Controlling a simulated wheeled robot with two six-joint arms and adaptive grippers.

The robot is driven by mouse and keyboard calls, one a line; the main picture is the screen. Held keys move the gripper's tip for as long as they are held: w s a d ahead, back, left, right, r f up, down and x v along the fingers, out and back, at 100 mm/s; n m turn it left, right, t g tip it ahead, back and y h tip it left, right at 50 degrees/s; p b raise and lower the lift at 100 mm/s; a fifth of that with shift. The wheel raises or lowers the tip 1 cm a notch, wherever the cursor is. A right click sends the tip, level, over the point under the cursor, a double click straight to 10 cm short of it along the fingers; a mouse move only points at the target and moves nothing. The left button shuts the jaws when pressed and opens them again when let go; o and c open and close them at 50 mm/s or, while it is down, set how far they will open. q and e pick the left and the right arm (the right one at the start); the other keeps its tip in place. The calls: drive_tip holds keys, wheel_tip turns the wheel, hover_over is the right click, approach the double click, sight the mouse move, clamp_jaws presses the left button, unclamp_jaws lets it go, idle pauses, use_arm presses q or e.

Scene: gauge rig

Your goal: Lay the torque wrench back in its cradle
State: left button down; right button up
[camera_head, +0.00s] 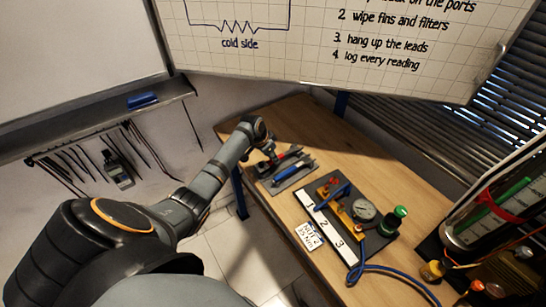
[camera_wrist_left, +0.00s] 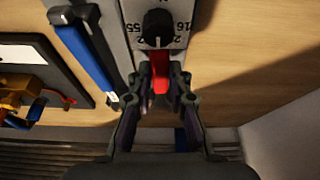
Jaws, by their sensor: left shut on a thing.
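My left gripper (camera_head: 268,155) reaches down over the grey plate (camera_head: 302,181) at the table's far left. In the left wrist view, its fingers (camera_wrist_left: 160,90) are shut on a narrow red piece (camera_wrist_left: 160,78). That piece stands in front of a black dial knob (camera_wrist_left: 158,28) on a numbered grey panel. A blue-handled bar (camera_head: 288,173), which looks like the torque wrench, lies at the plate, apart from the fingers; it also shows in the left wrist view (camera_wrist_left: 88,55). I cannot tell where the cradle's own seats are. My right gripper is out of view.
The gauge rig has a round gauge (camera_head: 363,209), a green-capped part (camera_head: 400,212) and a numbered white strip (camera_head: 326,228). A note card (camera_head: 309,236) lies beside it. A blue hose (camera_head: 385,268) trails along the front. The back of the wooden table (camera_head: 372,160) is clear.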

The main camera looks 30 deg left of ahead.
use_arm(q)
drive_tip(key=shift+f, duration=0.2)
drive_tip(key=c, duration=1.2)
unclamp_jaws()
drive_tip(key=shift+o, duration=0.2)
drive_tip(key=v, duration=1.2)
